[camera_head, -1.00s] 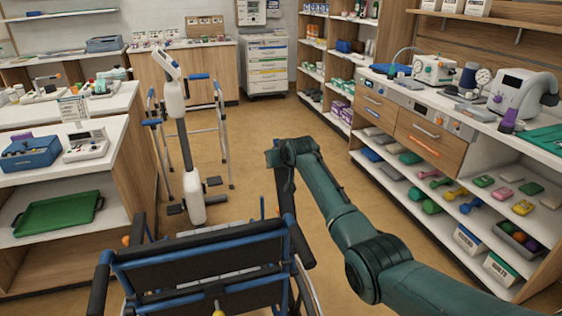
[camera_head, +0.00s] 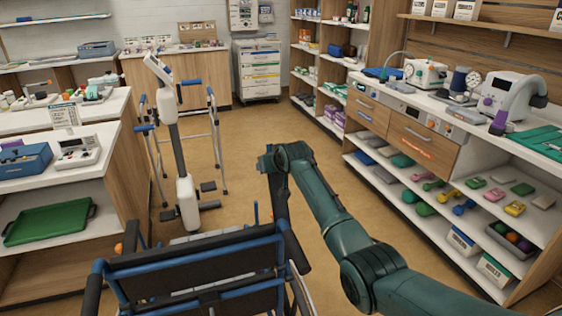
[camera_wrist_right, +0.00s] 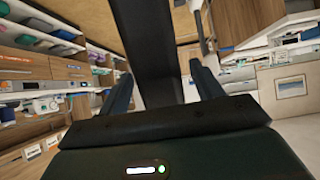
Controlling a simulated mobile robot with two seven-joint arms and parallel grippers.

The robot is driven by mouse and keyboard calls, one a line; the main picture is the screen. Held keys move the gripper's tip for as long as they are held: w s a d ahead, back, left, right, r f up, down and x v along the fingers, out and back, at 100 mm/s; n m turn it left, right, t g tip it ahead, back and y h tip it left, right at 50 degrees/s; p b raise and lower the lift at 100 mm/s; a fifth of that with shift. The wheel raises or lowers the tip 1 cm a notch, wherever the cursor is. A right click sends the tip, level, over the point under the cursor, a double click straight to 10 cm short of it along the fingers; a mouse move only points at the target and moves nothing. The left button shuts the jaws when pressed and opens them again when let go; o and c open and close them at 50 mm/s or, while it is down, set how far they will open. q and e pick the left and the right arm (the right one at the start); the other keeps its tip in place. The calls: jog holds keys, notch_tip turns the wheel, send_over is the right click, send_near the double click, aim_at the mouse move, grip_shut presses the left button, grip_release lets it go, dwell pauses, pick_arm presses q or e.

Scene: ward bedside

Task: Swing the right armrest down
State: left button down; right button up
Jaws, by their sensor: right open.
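A wheelchair with a blue frame and dark backrest (camera_head: 200,275) stands at the bottom of the head view, seen from behind. Its right armrest (camera_head: 280,198) looks like a dark bar standing steeply up at the chair's right side. In the right wrist view the dark bar (camera_wrist_right: 148,45) runs between the two fingers of my right gripper (camera_wrist_right: 160,80). The fingers are apart, with a visible gap on each side of the bar. In the head view my right gripper (camera_head: 274,170) is at the bar's upper part, and its fingers are mostly hidden. My left gripper is out of view.
A patient lift or stand (camera_head: 178,150) and a blue-grey walker (camera_head: 215,135) stand ahead of the chair. A shelf with a green tray (camera_head: 48,222) is at left. A long counter with drawers (camera_head: 425,142) runs along the right. The floor (camera_head: 245,130) between is clear.

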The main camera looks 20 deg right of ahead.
jog(key=v, duration=1.2)
jog(key=shift+s, duration=0.25)
